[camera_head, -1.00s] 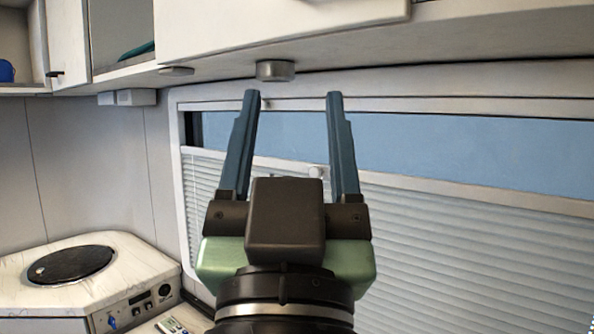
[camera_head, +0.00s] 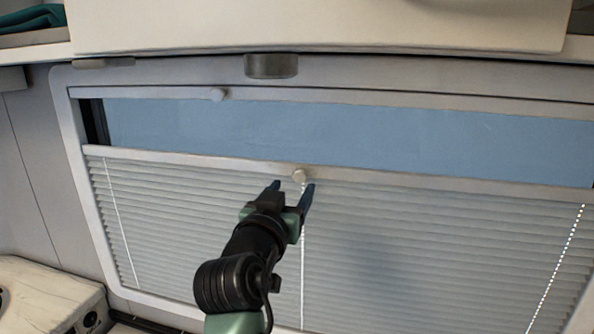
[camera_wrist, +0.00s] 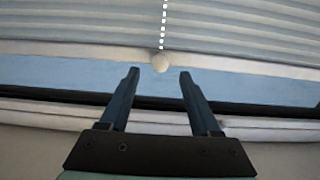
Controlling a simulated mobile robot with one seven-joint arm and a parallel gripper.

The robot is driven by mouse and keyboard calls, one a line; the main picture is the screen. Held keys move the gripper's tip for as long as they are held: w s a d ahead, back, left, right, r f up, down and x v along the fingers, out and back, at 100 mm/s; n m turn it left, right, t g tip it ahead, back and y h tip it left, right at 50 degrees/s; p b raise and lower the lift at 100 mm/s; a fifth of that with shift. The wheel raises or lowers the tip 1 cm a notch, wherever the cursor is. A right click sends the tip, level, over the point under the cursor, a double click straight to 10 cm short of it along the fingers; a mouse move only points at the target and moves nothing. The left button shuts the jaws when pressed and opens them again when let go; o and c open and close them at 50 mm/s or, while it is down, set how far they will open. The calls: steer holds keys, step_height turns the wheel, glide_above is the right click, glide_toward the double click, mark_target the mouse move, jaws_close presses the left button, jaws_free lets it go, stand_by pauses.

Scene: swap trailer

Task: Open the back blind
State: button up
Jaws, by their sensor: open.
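The back blind (camera_head: 400,235) is a pale pleated shade that covers the lower part of the window. A strip of blue pane shows above its top rail (camera_head: 420,179).
A pale counter unit (camera_head: 45,295) stands at the lower left.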

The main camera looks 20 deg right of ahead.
mark_target(299, 178)
steer(key=shift+p+x, duration=0.75)
steer(key=shift+x, duration=1.85)
jaws_close()
